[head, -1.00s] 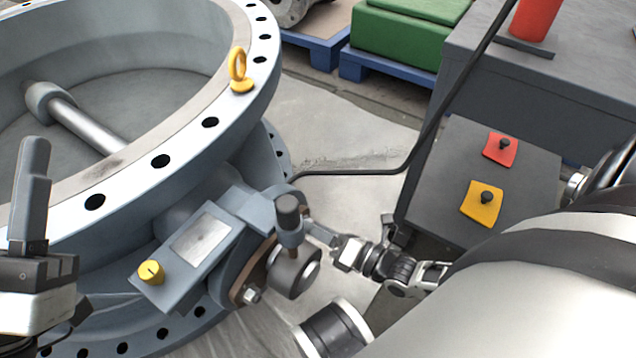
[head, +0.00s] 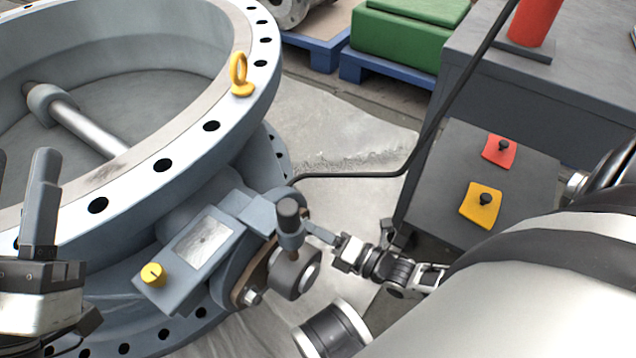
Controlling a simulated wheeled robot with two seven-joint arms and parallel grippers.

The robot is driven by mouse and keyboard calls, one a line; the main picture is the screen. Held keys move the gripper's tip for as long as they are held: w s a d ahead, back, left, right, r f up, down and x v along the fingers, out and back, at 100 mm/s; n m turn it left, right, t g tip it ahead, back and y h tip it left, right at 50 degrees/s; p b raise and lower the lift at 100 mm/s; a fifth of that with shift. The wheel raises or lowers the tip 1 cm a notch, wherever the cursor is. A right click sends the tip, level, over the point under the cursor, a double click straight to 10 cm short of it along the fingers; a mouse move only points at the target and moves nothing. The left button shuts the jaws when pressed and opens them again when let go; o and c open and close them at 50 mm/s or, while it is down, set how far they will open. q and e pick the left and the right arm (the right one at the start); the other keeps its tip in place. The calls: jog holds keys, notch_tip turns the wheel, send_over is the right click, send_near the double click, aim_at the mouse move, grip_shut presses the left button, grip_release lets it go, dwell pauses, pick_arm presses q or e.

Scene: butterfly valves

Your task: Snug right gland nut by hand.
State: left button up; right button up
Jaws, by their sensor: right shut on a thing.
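The valve's gland plate (head: 240,298) is a brown-edged flange behind the grey stem end (head: 296,272). A left nut (head: 251,297) shows at its lower left. The right gland nut is hidden behind the dark-capped collar (head: 289,212) and my fingers. My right gripper (head: 318,233) reaches in from the right just beside that collar. Its slim grey fingers are shut at the right side of the gland, apparently on the right gland nut; the contact is too small to see clearly. My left gripper (head: 22,205) stands at the left edge, partly cut off, its fingers apart and empty.
The large flanged valve body (head: 163,165) fills the left, with a yellow lifting eye (head: 238,75). A black cable (head: 350,176) runs from the valve past a grey cabinet (head: 520,90). A plate bears red (head: 499,152) and yellow (head: 481,206) pads. Bare floor lies between.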

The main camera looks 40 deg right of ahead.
pick_arm(q)
notch_tip(320, 180, down, 6)
jog(key=n+g+y+p, duration=0.1)
jog(key=n, duration=0.1)
jog(key=n+g+y+p, duration=0.1)
jog(key=n+y, duration=0.1)
jog(key=n, duration=0.1)
jog(key=shift+d+r+g+p, duration=0.15)
jog(key=shift+g+p, duration=0.2)
jog(key=shift+g, duration=0.05)
pick_arm(e)
jog(key=m, duration=1.4)
jog(key=shift+f, duration=0.25)
pick_arm(q)
jog(key=shift+s+y, duration=0.1)
jog(key=shift+y, duration=0.2)
pick_arm(e)
jog(key=shift+m, duration=0.3)
jog(key=o, duration=1)
jog(key=shift+s, duration=0.1)
